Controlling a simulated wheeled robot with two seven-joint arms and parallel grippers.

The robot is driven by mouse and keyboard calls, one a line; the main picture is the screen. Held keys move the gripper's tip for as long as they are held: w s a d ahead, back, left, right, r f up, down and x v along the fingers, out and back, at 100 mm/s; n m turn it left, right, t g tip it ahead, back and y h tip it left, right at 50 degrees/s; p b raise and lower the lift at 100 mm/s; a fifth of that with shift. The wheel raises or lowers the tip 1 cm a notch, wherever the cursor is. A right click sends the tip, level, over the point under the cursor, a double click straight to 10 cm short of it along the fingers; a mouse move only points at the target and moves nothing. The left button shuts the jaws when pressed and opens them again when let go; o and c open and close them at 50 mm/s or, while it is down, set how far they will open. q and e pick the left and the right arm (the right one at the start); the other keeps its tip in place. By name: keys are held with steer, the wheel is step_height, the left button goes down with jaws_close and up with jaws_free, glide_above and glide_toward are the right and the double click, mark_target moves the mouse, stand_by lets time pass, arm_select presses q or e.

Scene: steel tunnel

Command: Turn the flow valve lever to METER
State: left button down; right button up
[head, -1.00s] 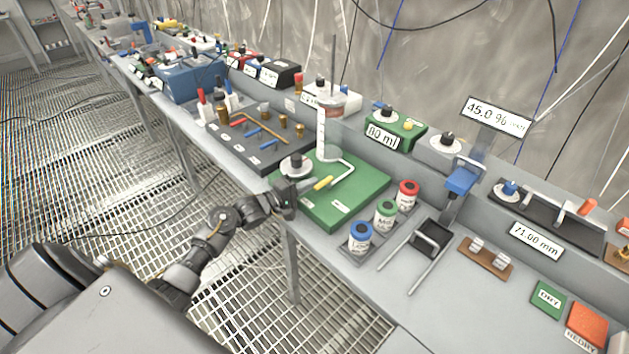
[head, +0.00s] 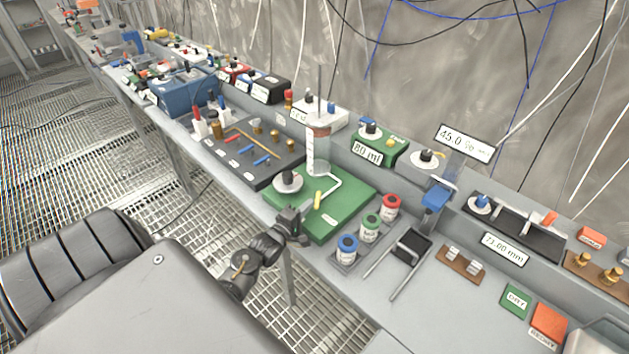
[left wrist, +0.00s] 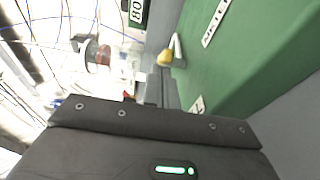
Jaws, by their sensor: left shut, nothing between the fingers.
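The flow valve lever (head: 318,199) has a yellow handle and stands on the green board (head: 350,222), beside a clear upright cylinder (head: 317,150). In the left wrist view the yellow lever end (left wrist: 165,57) is just beyond the fingers, near a white label (left wrist: 215,22) that reads partly as METER. A second label (left wrist: 197,105) is cut off by my gripper. My left gripper (head: 304,212) is shut and empty at the board's front left edge, close to the lever. I cannot tell whether it touches the lever. My right gripper is not in view.
Blue (head: 347,247), green (head: 370,226) and red (head: 390,205) capped jars stand right of the board. A dark tool board (head: 240,145) lies to the left.

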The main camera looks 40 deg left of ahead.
arm_select(q)
steer(key=shift+w+d+p, duration=0.15)
steer(key=shift+d+p, duration=0.2)
steer(key=shift+d, duration=0.2)
steer(key=shift+w+d, duration=0.1)
steer(key=shift+d, duration=0.4)
